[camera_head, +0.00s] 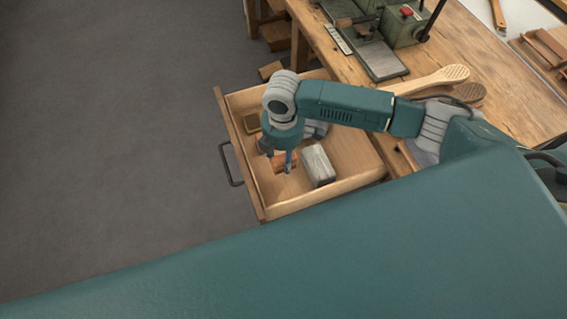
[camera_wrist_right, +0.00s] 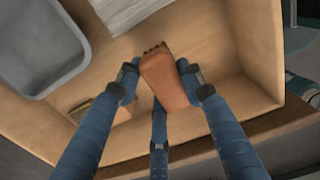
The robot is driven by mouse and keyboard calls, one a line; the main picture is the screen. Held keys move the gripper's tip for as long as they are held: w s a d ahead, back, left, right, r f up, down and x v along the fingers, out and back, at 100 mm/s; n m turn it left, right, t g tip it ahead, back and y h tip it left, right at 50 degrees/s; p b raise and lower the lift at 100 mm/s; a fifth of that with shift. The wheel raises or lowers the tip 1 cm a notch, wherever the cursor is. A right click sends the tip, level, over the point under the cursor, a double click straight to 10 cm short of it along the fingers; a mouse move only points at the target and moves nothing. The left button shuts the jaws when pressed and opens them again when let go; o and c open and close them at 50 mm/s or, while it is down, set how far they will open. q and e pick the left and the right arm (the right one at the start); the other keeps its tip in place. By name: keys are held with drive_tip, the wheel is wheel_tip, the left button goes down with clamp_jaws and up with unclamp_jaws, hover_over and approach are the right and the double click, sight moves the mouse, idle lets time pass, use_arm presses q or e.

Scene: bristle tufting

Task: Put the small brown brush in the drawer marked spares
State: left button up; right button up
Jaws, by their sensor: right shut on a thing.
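The small brown brush (camera_wrist_right: 165,80) is between the fingers of my right gripper (camera_wrist_right: 160,88) in the right wrist view, its bristles at the far end. In the head view the brush (camera_head: 278,163) shows just below my right gripper (camera_head: 279,160), inside the outline of the open drawer (camera_head: 307,198). The gripper is shut on it. I cannot tell whether the brush touches the drawer floor. The drawer is pulled out from the workbench; no marking on its front is readable. My left gripper is not in view.
The drawer holds a pale grey block (camera_head: 318,166), a grey tray (camera_wrist_right: 40,45) and a small yellowish-brown item (camera_head: 251,122). On the workbench (camera_head: 470,55) lie wooden brush backs (camera_head: 440,79) and a green machine (camera_head: 402,27). My teal body covers the foreground.

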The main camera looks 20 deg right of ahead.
sight(283, 155)
drive_tip(key=shift+f, duration=2.2)
drive_tip(key=shift+f, duration=0.2)
drive_tip(key=o, duration=1.3)
drive_tip(key=shift+c, duration=0.2)
drive_tip(key=shift+r, duration=0.15)
wheel_tip(283, 155, up, 12)
drive_tip(key=shift+r, duration=0.1)
